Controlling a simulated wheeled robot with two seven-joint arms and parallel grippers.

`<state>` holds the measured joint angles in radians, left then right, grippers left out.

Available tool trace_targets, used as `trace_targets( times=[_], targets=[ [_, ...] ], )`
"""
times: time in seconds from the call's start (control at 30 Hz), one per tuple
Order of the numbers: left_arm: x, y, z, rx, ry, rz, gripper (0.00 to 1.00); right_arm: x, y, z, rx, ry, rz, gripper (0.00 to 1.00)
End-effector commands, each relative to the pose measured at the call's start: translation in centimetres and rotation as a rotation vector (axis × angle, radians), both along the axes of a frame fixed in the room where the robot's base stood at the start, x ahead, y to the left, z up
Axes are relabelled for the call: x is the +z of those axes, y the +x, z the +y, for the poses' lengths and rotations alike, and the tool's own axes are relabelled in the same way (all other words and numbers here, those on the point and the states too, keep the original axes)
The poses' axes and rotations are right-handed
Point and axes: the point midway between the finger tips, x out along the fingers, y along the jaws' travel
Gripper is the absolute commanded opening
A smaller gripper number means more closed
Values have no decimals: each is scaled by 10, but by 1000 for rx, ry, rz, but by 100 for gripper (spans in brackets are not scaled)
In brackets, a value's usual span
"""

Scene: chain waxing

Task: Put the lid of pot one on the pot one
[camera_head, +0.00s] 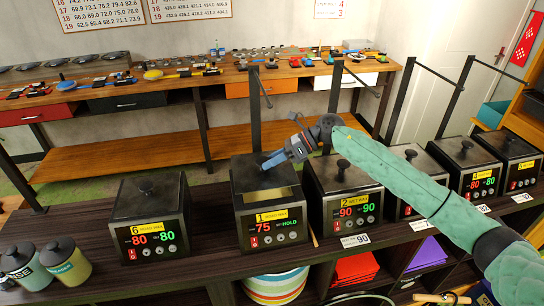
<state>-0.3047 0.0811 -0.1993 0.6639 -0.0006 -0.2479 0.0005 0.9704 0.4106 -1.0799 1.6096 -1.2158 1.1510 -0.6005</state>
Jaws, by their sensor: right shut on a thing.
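Pot one (268,231) is a dark box-shaped wax pot with a yellow label "1" and a display reading 75 and HOLD. My right gripper (268,163) is above it, its arm coming in from the right, and is shut on the dark lid (246,178). The lid is over the rear part of the pot's top. Pale yellow wax (285,194) shows along the front of the opening. The lid's knob is hidden at the fingers, and I cannot tell whether the lid touches the rim. My left gripper is not in view.
Pot six (150,238) stands to the left, pot two (350,207) close on the right, with more lidded pots beyond. Dark upright posts (335,90) rise behind. Bottles (65,262) stand at the front left. A wooden bench (220,80) with tools is behind.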

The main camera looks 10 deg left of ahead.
Motion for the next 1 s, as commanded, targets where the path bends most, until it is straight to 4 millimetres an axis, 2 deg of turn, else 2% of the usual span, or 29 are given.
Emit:
trace_targets(
  times=[0.4, 0.47, 0.57, 0.8, 1.0],
  targets=[
    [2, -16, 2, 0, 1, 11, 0, -26, 0, 0, 0, 0, 0, 2],
    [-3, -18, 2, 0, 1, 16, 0, -29, 0, 0, 0, 0, -1, 2],
    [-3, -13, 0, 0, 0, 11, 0, -31, 0, 0, 0, 0, -1, 2],
    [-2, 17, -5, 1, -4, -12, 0, -37, 0, 0, 0, 1, -1, 2],
    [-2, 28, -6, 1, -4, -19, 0, -42, 0, 0, 0, 1, -1, 2]
  ],
)
